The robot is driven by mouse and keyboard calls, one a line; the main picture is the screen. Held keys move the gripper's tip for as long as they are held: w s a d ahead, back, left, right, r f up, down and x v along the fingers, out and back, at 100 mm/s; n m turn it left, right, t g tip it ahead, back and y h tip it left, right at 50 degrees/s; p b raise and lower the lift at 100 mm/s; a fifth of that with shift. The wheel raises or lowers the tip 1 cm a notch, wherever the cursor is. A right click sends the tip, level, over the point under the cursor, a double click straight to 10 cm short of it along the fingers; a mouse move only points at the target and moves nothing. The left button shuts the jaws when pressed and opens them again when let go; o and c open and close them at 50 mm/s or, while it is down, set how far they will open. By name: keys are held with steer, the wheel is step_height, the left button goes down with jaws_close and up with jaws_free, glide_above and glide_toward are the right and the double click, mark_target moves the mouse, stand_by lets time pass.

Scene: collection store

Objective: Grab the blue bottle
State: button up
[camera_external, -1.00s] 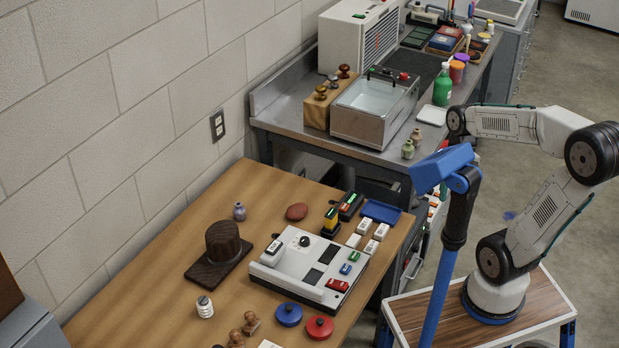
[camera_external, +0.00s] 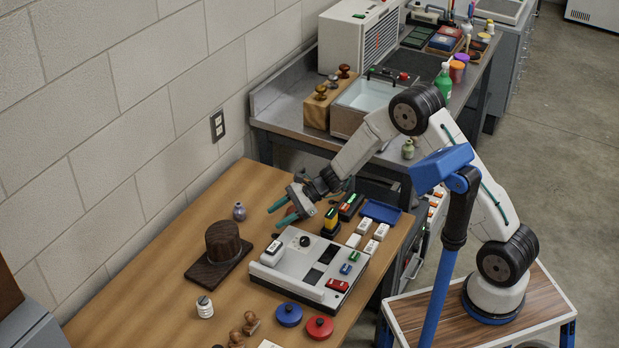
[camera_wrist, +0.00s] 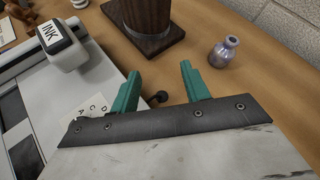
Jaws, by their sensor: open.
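The small blue bottle (camera_external: 240,213), greyish blue-violet with a round body and narrow neck, stands upright on the wooden table near the wall. It also shows in the wrist view (camera_wrist: 223,53), beyond and right of the fingers. My gripper (camera_external: 278,214) has two green fingers pointing left toward the bottle, with a gap between them. In the wrist view my gripper (camera_wrist: 160,73) is open and empty. The fingers do not touch the bottle.
A dark wooden block with a round post (camera_external: 222,249) stands left of and nearer than the bottle. A white device (camera_external: 316,270) lies below my gripper's right side, with an INK-labelled block (camera_wrist: 56,44) on it. The table around the bottle is bare; the wall is behind.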

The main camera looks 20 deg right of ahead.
mark_target(239, 211)
steer(key=w+m, duration=0.1)
steer(key=w+a+f+m+t, duration=0.1)
steer(key=w+a+t, duration=0.1)
steer(key=w, duration=0.1)
steer(key=shift+f+m+y, duration=0.3)
steer(key=shift+m, duration=0.1)
steer(key=w+m, duration=0.1)
steer(key=w+r+m+t, duration=0.1)
steer(key=w, duration=0.1)
steer(key=w+r+m+t, duration=0.1)
steer(key=w, duration=0.1)
steer(key=shift+a+r, duration=0.1)
steer(key=shift+a, duration=0.1)
steer(key=shift+w+m+t, duration=0.2)
steer(key=shift+m+t, duration=0.2)
steer(key=shift+m, duration=0.1)
steer(key=x, duration=0.7)
steer(key=shift+a+f, duration=0.25)
jaws_close()
